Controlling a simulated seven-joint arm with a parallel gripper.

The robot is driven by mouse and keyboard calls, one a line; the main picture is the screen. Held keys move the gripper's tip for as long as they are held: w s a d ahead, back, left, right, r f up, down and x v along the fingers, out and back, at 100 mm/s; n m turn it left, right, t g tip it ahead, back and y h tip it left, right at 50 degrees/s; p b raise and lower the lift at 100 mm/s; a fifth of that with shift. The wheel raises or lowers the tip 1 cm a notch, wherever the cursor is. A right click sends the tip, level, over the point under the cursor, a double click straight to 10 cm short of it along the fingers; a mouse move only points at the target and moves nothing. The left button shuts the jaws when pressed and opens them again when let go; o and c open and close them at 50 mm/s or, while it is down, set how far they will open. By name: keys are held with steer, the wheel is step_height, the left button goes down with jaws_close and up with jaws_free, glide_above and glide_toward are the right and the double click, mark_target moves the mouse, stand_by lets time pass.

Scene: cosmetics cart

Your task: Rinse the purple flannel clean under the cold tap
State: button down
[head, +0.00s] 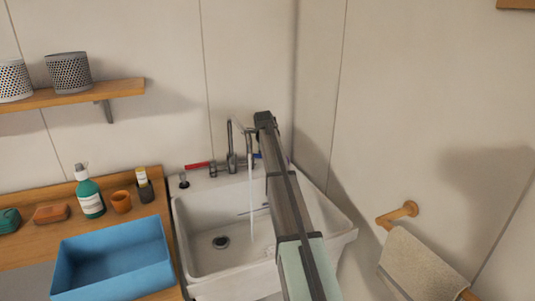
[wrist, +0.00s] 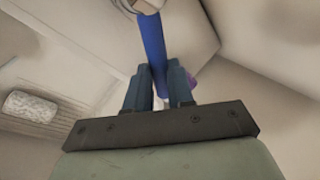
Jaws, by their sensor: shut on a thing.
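In the wrist view my gripper (wrist: 159,75) has its two fingers on either side of a blue lever (wrist: 152,42) and is shut on it. A small purple patch (wrist: 192,83) shows behind the right finger; I cannot tell whether it is the flannel. In the head view the tap (head: 232,155) stands at the back of the white sink (head: 195,240), with a red lever (head: 197,165) on its left. A bit of blue (head: 257,156) shows at its right, beside my arm. Water (head: 252,200) runs from the spout into the basin. My arm hides the gripper and the sink's right part there.
A blue tub (head: 115,262) stands on the wooden counter left of the sink. A beige towel (head: 420,262) hangs on a wooden rail at the right wall.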

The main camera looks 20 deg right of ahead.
stand_by(0.3)
steer(key=c, duration=1)
jaws_free()
steer(key=v, duration=1.3)
steer(key=shift+s+r, duration=0.1)
steer(key=shift+r, duration=0.3)
